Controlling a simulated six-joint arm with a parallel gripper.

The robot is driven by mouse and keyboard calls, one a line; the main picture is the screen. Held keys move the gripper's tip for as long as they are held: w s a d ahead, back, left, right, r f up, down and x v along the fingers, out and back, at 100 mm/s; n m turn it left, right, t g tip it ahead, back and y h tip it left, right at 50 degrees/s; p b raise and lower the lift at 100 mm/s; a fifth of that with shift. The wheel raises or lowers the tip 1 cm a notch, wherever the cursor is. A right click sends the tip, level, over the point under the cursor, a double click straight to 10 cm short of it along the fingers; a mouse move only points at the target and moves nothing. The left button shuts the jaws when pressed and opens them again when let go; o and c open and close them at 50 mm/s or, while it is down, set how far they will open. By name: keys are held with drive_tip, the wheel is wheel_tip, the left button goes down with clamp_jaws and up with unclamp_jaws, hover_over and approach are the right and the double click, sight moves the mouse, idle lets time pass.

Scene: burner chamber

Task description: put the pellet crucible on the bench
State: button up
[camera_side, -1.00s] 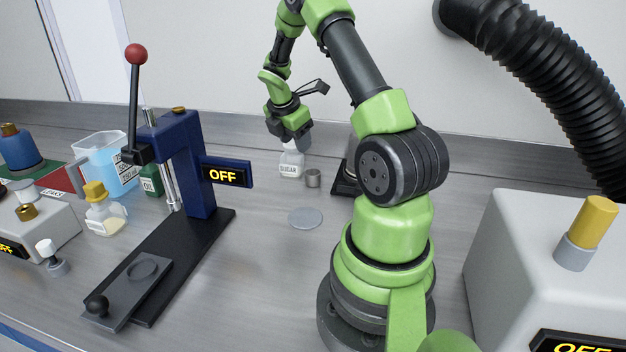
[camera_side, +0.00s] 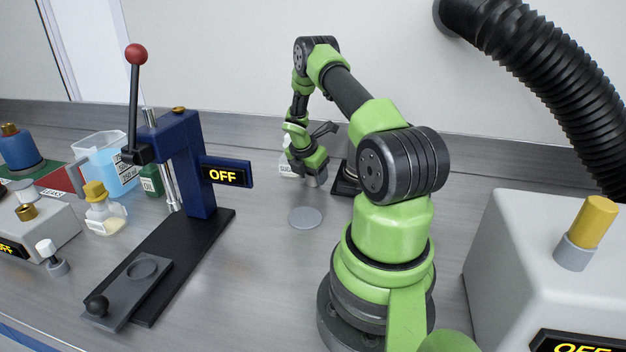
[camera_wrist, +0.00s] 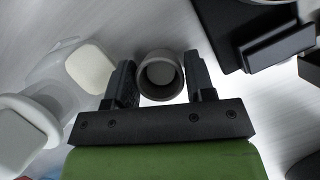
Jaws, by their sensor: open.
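The pellet crucible is a small grey round cup standing on the bench; in the side view it is mostly hidden behind my gripper (camera_side: 312,177). In the wrist view the crucible (camera_wrist: 146,88) shows from above with a paler round area inside. My gripper (camera_wrist: 160,80) is open, with one dark finger on each side of the cup. A narrow gap seems to show on the right; on the left I cannot tell whether finger and cup touch. The grey metal bench (camera_side: 255,270) is bare in front.
The sugar jar (camera_side: 286,170) stands close left of my gripper, partly hidden; its white lid (camera_wrist: 25,118) shows in the wrist view. A black stand (camera_side: 345,186) is close on the right. A flat grey disc (camera_side: 305,217) lies in front. The blue press (camera_side: 185,165) stands left.

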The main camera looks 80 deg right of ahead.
drive_tip(key=shift+c, duration=0.5)
drive_tip(key=c, duration=0.5)
drive_tip(key=shift+c, duration=0.3)
drive_tip(key=shift+r, duration=0.1)
